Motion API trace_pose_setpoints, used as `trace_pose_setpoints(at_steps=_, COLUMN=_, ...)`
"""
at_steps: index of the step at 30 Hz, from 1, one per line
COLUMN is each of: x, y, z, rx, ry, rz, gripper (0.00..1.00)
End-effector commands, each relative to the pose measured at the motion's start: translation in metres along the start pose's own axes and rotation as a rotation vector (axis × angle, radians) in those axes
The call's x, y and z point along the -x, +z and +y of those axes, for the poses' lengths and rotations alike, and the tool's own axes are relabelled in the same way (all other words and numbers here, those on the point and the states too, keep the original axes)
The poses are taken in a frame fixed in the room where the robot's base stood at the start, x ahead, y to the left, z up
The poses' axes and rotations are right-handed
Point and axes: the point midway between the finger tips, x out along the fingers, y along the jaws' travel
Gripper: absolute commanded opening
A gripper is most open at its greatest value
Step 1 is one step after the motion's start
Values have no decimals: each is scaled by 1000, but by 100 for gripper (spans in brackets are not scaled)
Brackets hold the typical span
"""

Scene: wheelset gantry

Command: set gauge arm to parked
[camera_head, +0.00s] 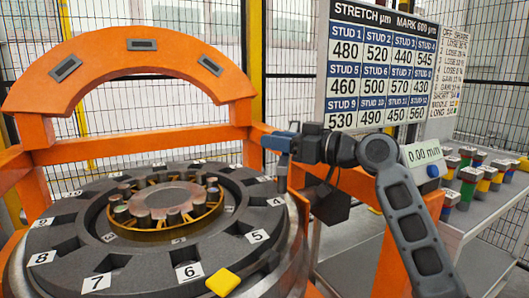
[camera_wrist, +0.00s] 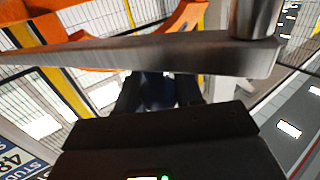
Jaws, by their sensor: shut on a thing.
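The gauge arm is a grey metal bar (camera_wrist: 150,55) that crosses the wrist view, with a round metal post (camera_wrist: 255,18) at its right end. In the head view a short post (camera_head: 283,172) stands under the blue part (camera_head: 276,143) at my gripper (camera_head: 290,144), beside stud position 4 on the ring. My gripper is shut on the gauge arm; its dark fingers also show in the wrist view (camera_wrist: 157,92). The exact contact is hidden by the gripper body. A readout (camera_head: 423,155) showing 0.00 mm is partly behind my arm.
A dark ring (camera_head: 110,262) with numbered slots surrounds a yellow-rimmed hub (camera_head: 160,203). An orange arch (camera_head: 130,55) rises behind it. A yellow block (camera_head: 223,282) sits at the ring's front. A stud board (camera_head: 383,65) and a table of coloured studs (camera_head: 470,185) stand right.

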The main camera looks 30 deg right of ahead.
Motion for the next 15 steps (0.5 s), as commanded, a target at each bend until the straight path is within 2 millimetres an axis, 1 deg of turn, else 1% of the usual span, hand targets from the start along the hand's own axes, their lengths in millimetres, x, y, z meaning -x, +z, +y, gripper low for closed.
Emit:
trace_pose_setpoints(at_steps=1, x=5, y=-9, z=3, rx=11, ry=2, rz=19, gripper=0)
trace_pose_setpoints(at_steps=6, x=9, y=-11, z=4, rx=10, ry=-10, rz=18, gripper=0)
trace_pose_setpoints(at_steps=15, x=9, y=-12, z=5, rx=9, ry=-11, rz=18, gripper=0)
